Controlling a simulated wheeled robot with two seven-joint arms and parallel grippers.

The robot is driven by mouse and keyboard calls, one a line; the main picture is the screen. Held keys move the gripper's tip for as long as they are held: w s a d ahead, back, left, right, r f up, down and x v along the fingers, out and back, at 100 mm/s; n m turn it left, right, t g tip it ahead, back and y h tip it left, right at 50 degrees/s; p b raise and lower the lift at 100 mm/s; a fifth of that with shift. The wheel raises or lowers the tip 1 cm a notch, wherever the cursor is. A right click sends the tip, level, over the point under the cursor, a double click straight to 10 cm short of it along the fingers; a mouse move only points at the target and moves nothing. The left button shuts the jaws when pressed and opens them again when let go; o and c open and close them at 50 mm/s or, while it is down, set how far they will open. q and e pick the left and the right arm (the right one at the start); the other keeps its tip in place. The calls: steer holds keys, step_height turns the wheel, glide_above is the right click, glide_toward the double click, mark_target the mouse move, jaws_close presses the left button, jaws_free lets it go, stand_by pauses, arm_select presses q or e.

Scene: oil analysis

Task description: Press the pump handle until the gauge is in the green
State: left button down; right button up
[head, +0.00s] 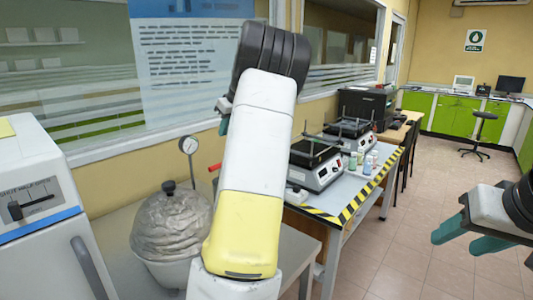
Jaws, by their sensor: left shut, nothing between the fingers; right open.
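A round, white-faced gauge (189,144) stands on a thin stem above a vessel with a crumpled silver cover (172,226) and a black knob on top. The needle and any green zone are too small to read. A red tip (215,167), possibly the end of the pump handle, shows just left of my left arm; the rest is hidden behind the arm. My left gripper (222,115) is mostly hidden behind its wrist; its teal fingertip shows above and right of the gauge, apart from it, shut and empty. My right gripper (462,236) is open and empty over the floor at right.
A white cabinet (40,190) with a slider and a dark handle stands at left. A bench with yellow-black edging (350,212) holds black-topped devices (315,162) and small bottles (362,160). Green cupboards (450,108) and a stool (480,117) are far back. Floor at right is clear.

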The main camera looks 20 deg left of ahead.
arm_select(q)
steer(key=shift+w+d+r+y, duration=0.1)
steer(key=shift+w+y, duration=0.05)
steer(key=shift+w, duration=0.2)
steer(key=shift+w+d+r+y, duration=0.1)
steer(key=shift+w+y, duration=0.05)
steer(key=shift+w, duration=0.2)
steer(key=shift+a+f, duration=0.1)
steer(key=x, duration=1)
steer(key=shift+f, duration=0.3)
steer(key=shift+s+d+f, duration=0.1)
steer(key=shift+d+f, duration=0.1)
steer(key=shift+f, duration=0.35)
steer(key=shift+s+d+f, duration=0.1)
steer(key=shift+d+f, duration=0.05)
steer(key=shift+f, duration=0.4)
steer(key=shift+d+f, duration=0.1)
steer(key=shift+f, duration=0.45)
steer(key=shift+d+f, duration=0.1)
steer(key=shift+f, duration=1.8)
steer(key=shift+s, duration=0.1)
